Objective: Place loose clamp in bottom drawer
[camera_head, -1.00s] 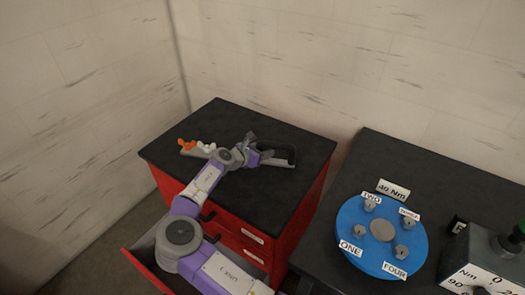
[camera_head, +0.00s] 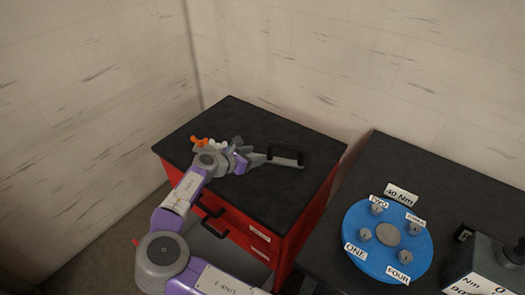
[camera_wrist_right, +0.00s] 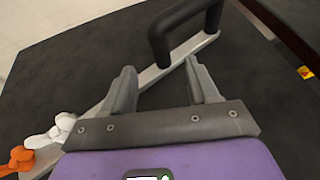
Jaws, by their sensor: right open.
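The loose clamp lies on the black top of the red drawer cabinet (camera_head: 252,200). It is a grey bar (camera_head: 286,162) with a black handle (camera_head: 288,150) at its right end and orange and white knobs (camera_head: 199,141) at its left. My right gripper (camera_head: 249,152) is over the bar's middle. In the right wrist view the open jaws (camera_wrist_right: 160,72) point towards the clamp bar (camera_wrist_right: 157,76), which crosses between the fingertips; I cannot tell whether they touch. The bottom drawer (camera_head: 136,242) seems pulled out, mostly hidden behind my right arm. My left gripper is out of view.
A dark table (camera_head: 350,180) stands to the right. It carries a blue disc (camera_head: 355,222) with labelled knobs, a "40 Nm" sign (camera_head: 401,194) and a grey device (camera_head: 490,262). Walls close off the left and back. The front of the cabinet top is clear.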

